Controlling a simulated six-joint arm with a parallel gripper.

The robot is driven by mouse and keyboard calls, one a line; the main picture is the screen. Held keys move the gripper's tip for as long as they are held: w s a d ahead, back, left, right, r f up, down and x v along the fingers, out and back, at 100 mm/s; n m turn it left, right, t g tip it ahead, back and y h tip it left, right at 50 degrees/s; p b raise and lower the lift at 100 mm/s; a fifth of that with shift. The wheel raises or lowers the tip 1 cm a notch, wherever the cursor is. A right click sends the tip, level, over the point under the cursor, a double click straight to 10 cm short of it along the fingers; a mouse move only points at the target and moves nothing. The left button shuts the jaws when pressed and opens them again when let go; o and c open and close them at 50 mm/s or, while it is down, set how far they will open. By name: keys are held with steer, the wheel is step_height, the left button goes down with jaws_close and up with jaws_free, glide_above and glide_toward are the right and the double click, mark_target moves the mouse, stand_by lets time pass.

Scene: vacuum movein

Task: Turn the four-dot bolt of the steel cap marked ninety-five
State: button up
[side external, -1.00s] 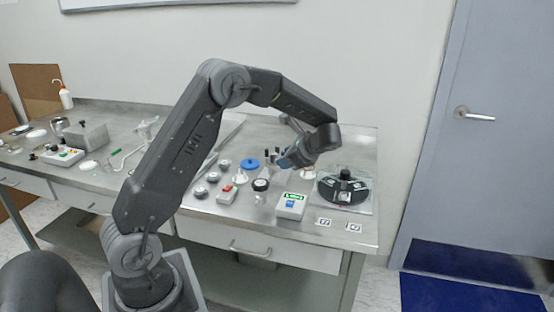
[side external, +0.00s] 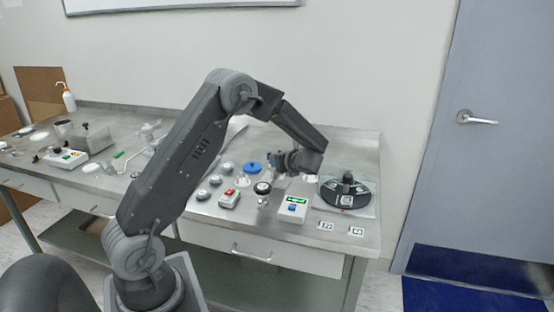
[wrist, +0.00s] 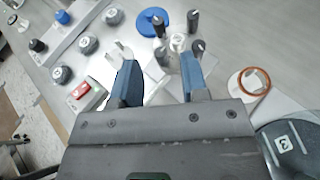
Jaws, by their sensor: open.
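My gripper (wrist: 157,80) is open, its two blue fingers apart with nothing clearly held between them. In the side view my gripper (side external: 279,170) is low over the right part of the bench and partly hidden by my wrist. Several round grey metal caps with small labels stand to the left of it: one cap (wrist: 87,44), another cap (wrist: 63,74) and a third (wrist: 112,15). The side view shows a cap too (side external: 203,194). I cannot read ninety-five on any cap, and no four-dot bolt can be made out. Several dark-topped posts (wrist: 193,20) stand beyond the fingertips.
A blue disc (wrist: 163,24) lies behind the posts. A black round device (side external: 343,188) sits at right. An orange-ringed white part (wrist: 250,83) is right of the fingers.

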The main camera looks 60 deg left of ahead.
steer(key=shift+x, duration=1.3)
steer(key=shift+c, duration=0.3)
jaws_close()
